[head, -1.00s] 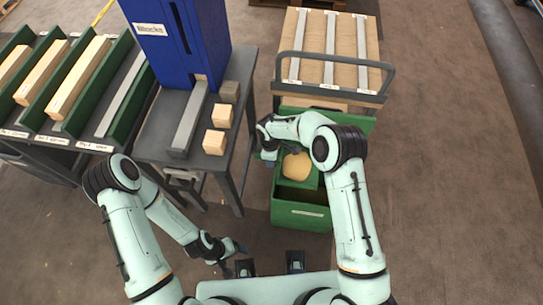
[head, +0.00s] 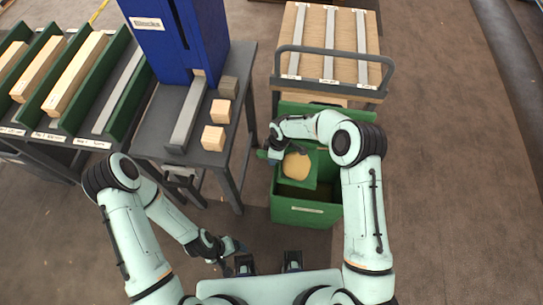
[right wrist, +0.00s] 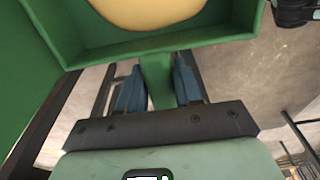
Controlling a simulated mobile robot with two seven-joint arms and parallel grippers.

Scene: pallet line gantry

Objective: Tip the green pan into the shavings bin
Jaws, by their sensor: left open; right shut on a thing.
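The green pan (head: 311,174) holds a tan mound of shavings (head: 297,166). It is over the back part of the green shavings bin (head: 306,214), whose front part shows empty. My right gripper (head: 274,156) is at the pan's left side. In the right wrist view its two fingers (right wrist: 158,85) are shut on the pan's green handle (right wrist: 157,75), with the pan wall (right wrist: 170,48) and mound (right wrist: 145,12) beyond. The mound is still in the pan. My left gripper (head: 233,257) is open and empty, low and left of the bin.
A cart (head: 341,48) with boards and grey strips stands just behind the bin. Left of the bin is a grey table (head: 160,142) with wooden blocks (head: 214,138) and a blue machine (head: 180,45). Green racks with timber are at far left. The floor at right is clear.

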